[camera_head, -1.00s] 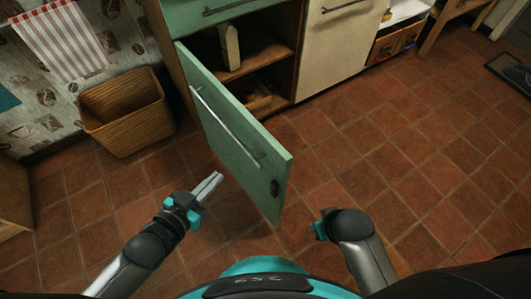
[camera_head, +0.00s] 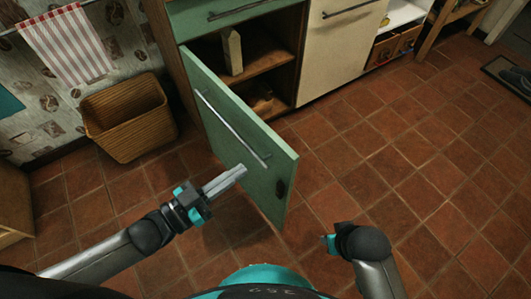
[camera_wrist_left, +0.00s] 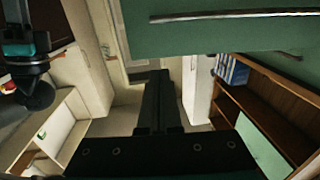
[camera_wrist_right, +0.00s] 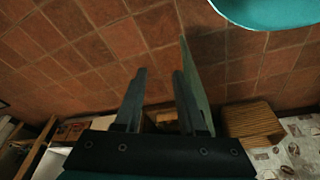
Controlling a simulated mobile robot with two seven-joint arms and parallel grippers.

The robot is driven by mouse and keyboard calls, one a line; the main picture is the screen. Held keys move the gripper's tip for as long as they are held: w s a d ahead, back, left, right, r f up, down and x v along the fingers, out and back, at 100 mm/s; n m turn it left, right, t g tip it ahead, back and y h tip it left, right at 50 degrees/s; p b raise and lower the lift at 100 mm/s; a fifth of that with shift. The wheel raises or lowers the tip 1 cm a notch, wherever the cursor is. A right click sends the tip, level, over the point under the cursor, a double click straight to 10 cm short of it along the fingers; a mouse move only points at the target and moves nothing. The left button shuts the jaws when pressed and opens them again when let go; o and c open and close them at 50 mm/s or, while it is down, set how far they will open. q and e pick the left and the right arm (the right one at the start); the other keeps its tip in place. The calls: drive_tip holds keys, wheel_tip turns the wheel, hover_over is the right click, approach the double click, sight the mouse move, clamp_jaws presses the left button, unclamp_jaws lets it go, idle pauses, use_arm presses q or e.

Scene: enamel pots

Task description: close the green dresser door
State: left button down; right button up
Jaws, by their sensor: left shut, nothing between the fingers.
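The green dresser door (camera_head: 222,125) stands wide open, swung out toward me, with a long metal handle (camera_head: 232,130) on its outer face. The open dresser compartment (camera_head: 262,62) shows behind it. My left gripper (camera_head: 243,170) is shut and empty, on the handle side of the door, its tips close to the lower part of the face. I cannot tell whether they touch it. In the left wrist view a green panel with a metal handle (camera_wrist_left: 225,14) fills the top. My right gripper (camera_wrist_right: 160,72) is open and empty, on the other side of the door's free edge.
A wicker basket (camera_head: 128,118) stands on the floor left of the door, by the wall. A cream cabinet door (camera_head: 338,50) is right of the opening. A wooden block (camera_head: 232,52) stands on the shelf inside. The tiled floor (camera_head: 420,150) at right is clear.

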sight(276, 145)
use_arm(q)
drive_tip(key=b+x, duration=0.2)
drive_tip(key=x, duration=0.4)
drive_tip(key=shift+w+d+f, duration=0.1)
drive_tip(key=shift+w+d, duration=0.1)
drive_tip(key=shift+w, duration=0.05)
drive_tip(key=shift+b+x, duration=0.35)
drive_tip(key=shift+x, duration=0.6)
use_arm(e)
wheel_tip(276, 145, up, 6)
drive_tip(key=w+t, duration=0.1)
drive_tip(key=shift+w+r, duration=0.1)
